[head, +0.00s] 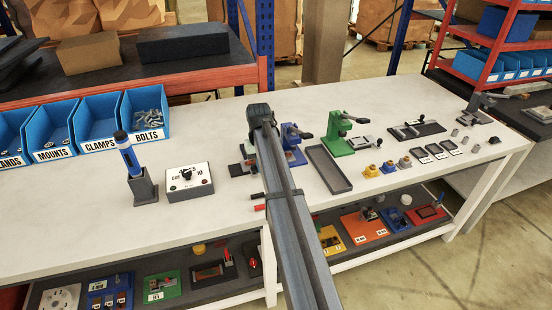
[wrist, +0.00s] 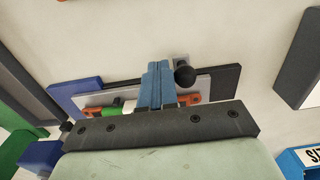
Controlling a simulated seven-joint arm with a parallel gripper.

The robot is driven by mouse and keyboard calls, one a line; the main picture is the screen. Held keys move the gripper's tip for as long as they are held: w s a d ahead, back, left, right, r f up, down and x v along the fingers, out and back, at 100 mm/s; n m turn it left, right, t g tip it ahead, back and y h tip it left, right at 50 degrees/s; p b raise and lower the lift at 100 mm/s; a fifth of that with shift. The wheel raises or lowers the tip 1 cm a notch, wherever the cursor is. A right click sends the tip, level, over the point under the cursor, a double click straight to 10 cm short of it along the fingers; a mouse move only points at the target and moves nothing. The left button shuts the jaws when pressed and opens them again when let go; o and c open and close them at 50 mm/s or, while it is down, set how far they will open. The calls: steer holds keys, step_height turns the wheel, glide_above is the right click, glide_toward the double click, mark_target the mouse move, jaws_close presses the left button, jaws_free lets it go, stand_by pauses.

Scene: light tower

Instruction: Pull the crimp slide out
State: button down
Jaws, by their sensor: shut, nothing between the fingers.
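My gripper (wrist: 156,88) shows in the wrist view as two blue fingers pressed together with nothing between them. They point down over a low fixture. The fixture has a light grey plate (wrist: 92,100), which I take to be the crimp slide, on a dark base (wrist: 226,78). Orange pieces (wrist: 180,98) and a green and white piece (wrist: 128,106) show beside the fingers. A black ball knob (wrist: 184,75) is right beside the fingertips; I cannot tell whether they touch. In the head view my arm hides most of the fixture and the fingers.
A blue press (head: 292,140), a green press (head: 338,135) and a dark tray (head: 326,170) stand right of my arm. A white switch box (head: 188,182) and a blue pen-like tool in a holder (head: 145,190) stand left. Blue bins (head: 98,125) line the back left.

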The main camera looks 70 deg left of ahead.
mark_target(253, 166)
steer(key=shift+s, duration=2.25)
steer(key=shift+w+r, duration=0.1)
steer(key=shift+r, duration=0.05)
steer(key=shift+w+r, duration=0.7)
steer(key=shift+r, duration=0.2)
steer(key=shift+r, duration=0.1)
steer(key=shift+r, duration=2.4)
